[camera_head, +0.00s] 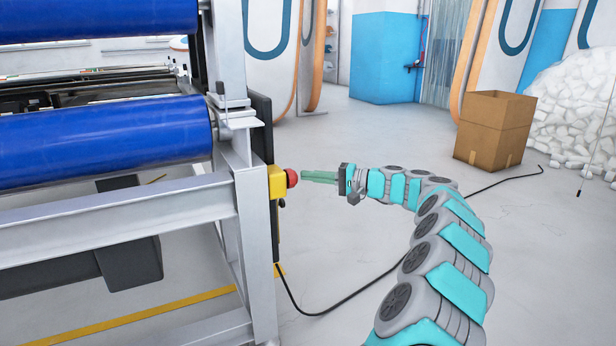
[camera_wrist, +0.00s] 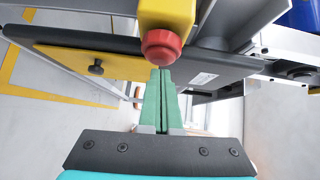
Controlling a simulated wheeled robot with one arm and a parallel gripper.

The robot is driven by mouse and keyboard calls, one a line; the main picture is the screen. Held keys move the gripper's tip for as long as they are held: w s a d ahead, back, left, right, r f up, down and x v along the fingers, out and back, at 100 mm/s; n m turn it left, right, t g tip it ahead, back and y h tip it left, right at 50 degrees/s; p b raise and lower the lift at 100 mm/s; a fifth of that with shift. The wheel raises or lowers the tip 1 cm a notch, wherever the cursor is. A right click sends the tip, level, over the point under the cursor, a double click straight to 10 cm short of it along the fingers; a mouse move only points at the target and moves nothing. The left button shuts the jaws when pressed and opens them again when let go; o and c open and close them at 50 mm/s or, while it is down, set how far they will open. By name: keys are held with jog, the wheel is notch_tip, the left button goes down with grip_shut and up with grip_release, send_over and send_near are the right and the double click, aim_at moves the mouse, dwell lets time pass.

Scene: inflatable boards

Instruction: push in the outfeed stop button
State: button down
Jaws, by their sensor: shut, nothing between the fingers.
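The outfeed stop button is a red mushroom head (camera_head: 292,178) on a yellow box (camera_head: 276,183) at the side of the roller machine's frame. In the wrist view the red button (camera_wrist: 161,47) and its yellow box (camera_wrist: 166,14) are at the top middle. My gripper (camera_head: 305,176) points left at the button, with its green fingers together and nothing between them. In the wrist view the fingertips (camera_wrist: 160,72) reach to the lower edge of the button. I cannot tell whether they touch it.
The grey machine frame (camera_head: 245,200) with blue rollers (camera_head: 100,140) fills the left. A black cable (camera_head: 345,300) runs across the floor. An open cardboard box (camera_head: 493,130) and a pile of white pieces (camera_head: 575,110) stand at the right.

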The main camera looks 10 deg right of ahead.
jog(key=w+d+p+v, duration=0.1)
jog(key=v, duration=1.1)
jog(key=shift+w, duration=0.3)
jog(key=shift+a+r, duration=0.1)
